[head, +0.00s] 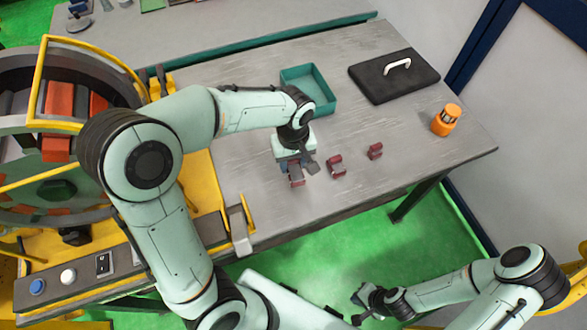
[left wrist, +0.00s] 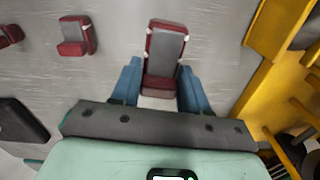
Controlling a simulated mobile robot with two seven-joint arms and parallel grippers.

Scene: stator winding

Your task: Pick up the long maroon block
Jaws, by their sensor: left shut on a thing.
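The long maroon block (left wrist: 164,72), with a grey top and white marks, is between the blue fingers of my left gripper (left wrist: 163,92) in the left wrist view. The gripper is shut on it. In the head view my left gripper (head: 297,172) points down over the near side of the table, and the long block (head: 297,181) shows partly below it. Whether the block touches the table is hard to tell. My right gripper (head: 361,302) is empty, away from the table at the bottom, with its fingers apart.
Two shorter maroon blocks, a middle one (head: 336,167) and a small one (head: 375,151), lie to the right on the grey table (head: 420,150). A teal tray (head: 325,101), a black lid with white handle (head: 375,84) and an orange item (head: 446,120) stand farther back. Yellow machinery (head: 205,190) borders the left.

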